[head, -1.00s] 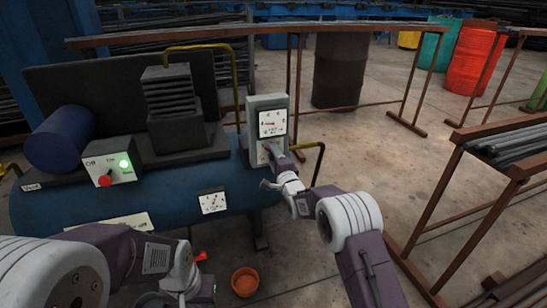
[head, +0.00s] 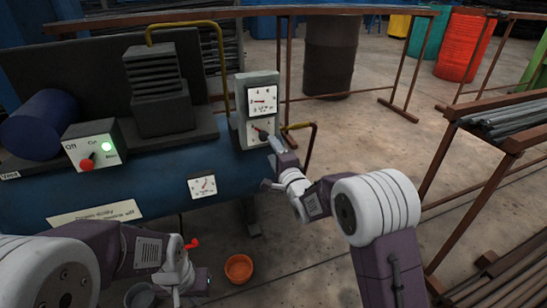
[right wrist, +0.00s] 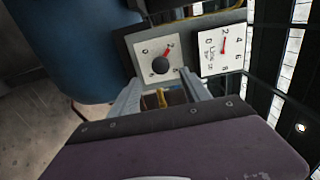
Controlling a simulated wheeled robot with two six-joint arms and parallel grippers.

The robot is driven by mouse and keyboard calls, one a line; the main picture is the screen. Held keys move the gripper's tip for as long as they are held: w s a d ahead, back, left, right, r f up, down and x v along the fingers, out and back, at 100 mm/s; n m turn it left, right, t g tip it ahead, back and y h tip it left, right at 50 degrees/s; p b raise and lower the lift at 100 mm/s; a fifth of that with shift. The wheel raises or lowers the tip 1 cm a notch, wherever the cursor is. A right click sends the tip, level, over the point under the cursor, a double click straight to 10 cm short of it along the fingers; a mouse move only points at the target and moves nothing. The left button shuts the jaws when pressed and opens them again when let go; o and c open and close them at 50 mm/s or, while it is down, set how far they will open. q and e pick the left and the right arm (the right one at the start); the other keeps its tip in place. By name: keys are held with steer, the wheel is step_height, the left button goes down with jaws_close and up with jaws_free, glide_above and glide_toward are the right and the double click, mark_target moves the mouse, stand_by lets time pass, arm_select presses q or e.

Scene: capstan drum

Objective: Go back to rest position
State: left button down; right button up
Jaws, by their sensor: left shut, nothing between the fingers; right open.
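My right gripper (head: 272,141) is in front of the grey gauge box (head: 241,92) at the compressor's right end. In the right wrist view the right gripper (right wrist: 158,80) is open, its fingers on either side below a black knob (right wrist: 160,64) with a red pointer on a white dial. Nothing is between the fingers, and the knob looks just beyond the tips. My left gripper (head: 180,284) is low at the front left, shut and empty, with its tips hard to make out.
The blue compressor tank (head: 130,180) carries a switch box (head: 94,145) with a green light and red button. An orange pot (head: 239,267) and a grey pot (head: 140,296) stand on the floor. A rack of bars (head: 505,120) stands right.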

steer(key=s+d+r+m+h+p, duration=0.1)
steer(key=s+d+r+h+p, duration=0.1)
steer(key=d+r+p, duration=0.55)
steer(key=s+d+f+n+g+h, duration=0.2)
steer(key=s+d+f+n+g, duration=0.15)
steer(key=s, duration=0.25)
steer(key=s+d+f+n+g+h, duration=0.1)
steer(key=s+d+f+n+g, duration=0.1)
steer(key=s+d+f+g, duration=0.4)
steer(key=s+a+f+n+g, duration=0.1)
steer(key=s+f+n+g, duration=0.3)
steer(key=s, duration=0.7)
steer(key=s+a+f+n+g, duration=0.1)
steer(key=s+f+n+g, duration=0.2)
steer(key=s+f+n, duration=0.5)
step_height(320, 180, up, 40)
steer(key=s+m+p, duration=0.2)
steer(key=p, duration=3.5)
steer(key=shift+r+p, duration=0.25)
steer(key=shift+p, duration=0.1)
